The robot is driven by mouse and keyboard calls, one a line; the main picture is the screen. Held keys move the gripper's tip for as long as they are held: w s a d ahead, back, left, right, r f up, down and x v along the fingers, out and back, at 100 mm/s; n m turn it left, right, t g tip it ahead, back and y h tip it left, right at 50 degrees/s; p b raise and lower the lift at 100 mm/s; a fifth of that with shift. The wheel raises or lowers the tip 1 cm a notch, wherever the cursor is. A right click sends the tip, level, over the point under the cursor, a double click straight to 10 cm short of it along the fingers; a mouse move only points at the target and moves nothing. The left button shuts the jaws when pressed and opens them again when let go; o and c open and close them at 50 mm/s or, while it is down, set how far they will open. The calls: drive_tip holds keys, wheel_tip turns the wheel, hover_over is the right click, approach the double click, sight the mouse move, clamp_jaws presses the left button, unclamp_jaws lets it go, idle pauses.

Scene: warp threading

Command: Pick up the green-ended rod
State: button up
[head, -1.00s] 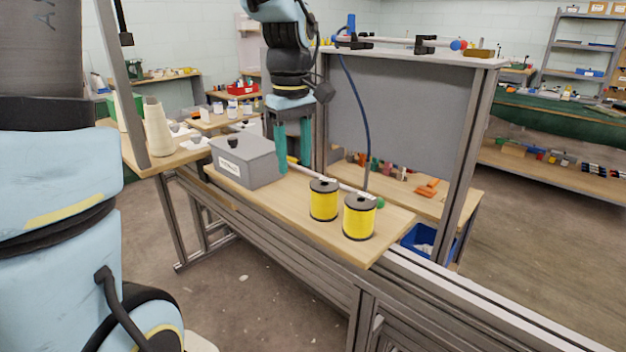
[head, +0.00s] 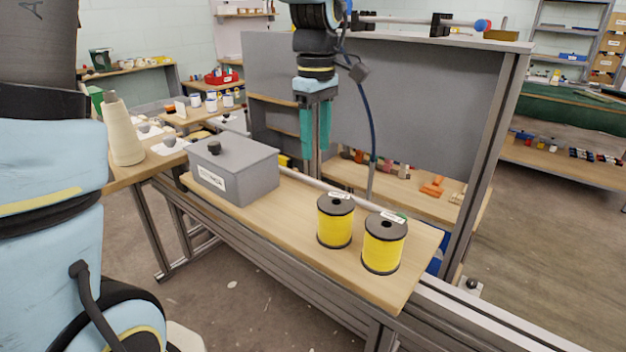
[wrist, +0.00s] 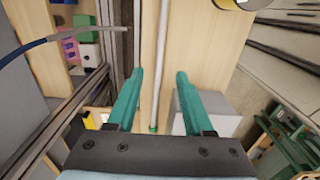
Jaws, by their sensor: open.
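The rod (head: 315,184) is thin and pale and lies along the back of the wooden board, partly hidden behind the yellow spools in the head view. In the wrist view the rod (wrist: 162,45) runs lengthwise between my fingers, with a green end (wrist: 153,127) near the gripper's base. My gripper (head: 316,152) is open and empty, pointing down above the rod, right of the grey box. In the wrist view its green fingers (wrist: 160,73) stand either side of the rod's line.
A lidded grey box (head: 236,170) stands on the left of the board (head: 285,232). Two yellow spools (head: 336,222) (head: 383,245) stand at its right. An upright grey panel (head: 425,95) is behind, with a blue cable (head: 365,100) hanging before it. The board's middle front is clear.

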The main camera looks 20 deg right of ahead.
sight(314, 181)
drive_tip(key=f, duration=0.2)
drive_tip(key=f+p, duration=0.1)
drive_tip(key=f, duration=0.2)
drive_tip(key=f+p, duration=0.1)
drive_tip(key=f, duration=0.2)
drive_tip(key=shift+w+a, duration=0.15)
drive_tip(key=shift+w, duration=0.2)
clamp_jaws()
idle(1.0)
